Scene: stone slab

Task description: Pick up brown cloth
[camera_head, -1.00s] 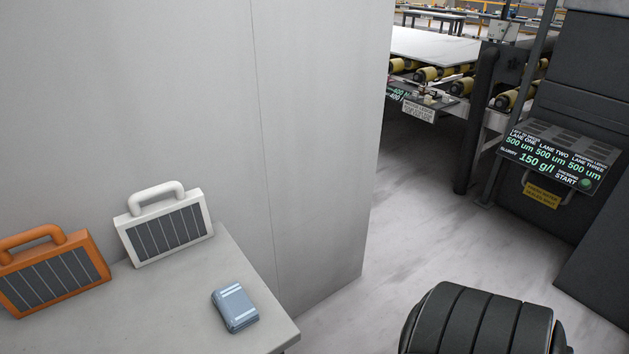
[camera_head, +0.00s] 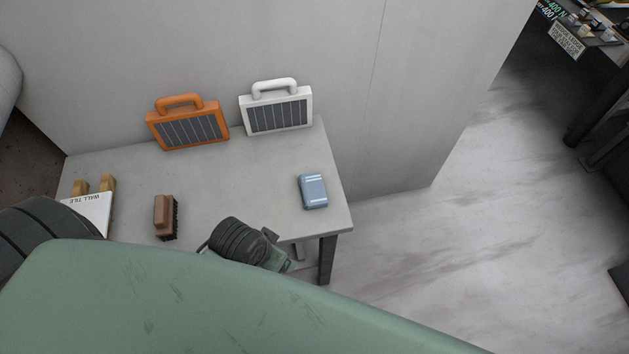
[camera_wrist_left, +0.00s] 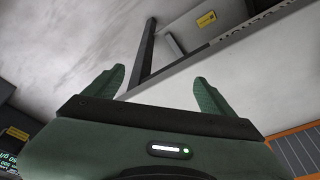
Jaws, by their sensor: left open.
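I see no brown cloth in either view. The closest brown thing is a small brush-like block (camera_head: 165,216) with dark bristles, lying on the grey table (camera_head: 245,178) in the head view. A folded blue-grey packet or cloth (camera_head: 313,191) with pale stripes lies near the table's right edge. My left gripper (camera_wrist_left: 160,88) shows two green fingers spread apart with nothing between them in the wrist view. In the head view, a black ribbed joint and a little green of my arm show by the table's front edge; the fingers are not clear there. My right gripper is not seen.
An orange panel case (camera_head: 188,129) and a white one (camera_head: 277,107) stand at the table's back against a grey wall. A white "WALL TILE" box (camera_head: 90,211) sits at the left. Open floor (camera_head: 440,260) lies to the right.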

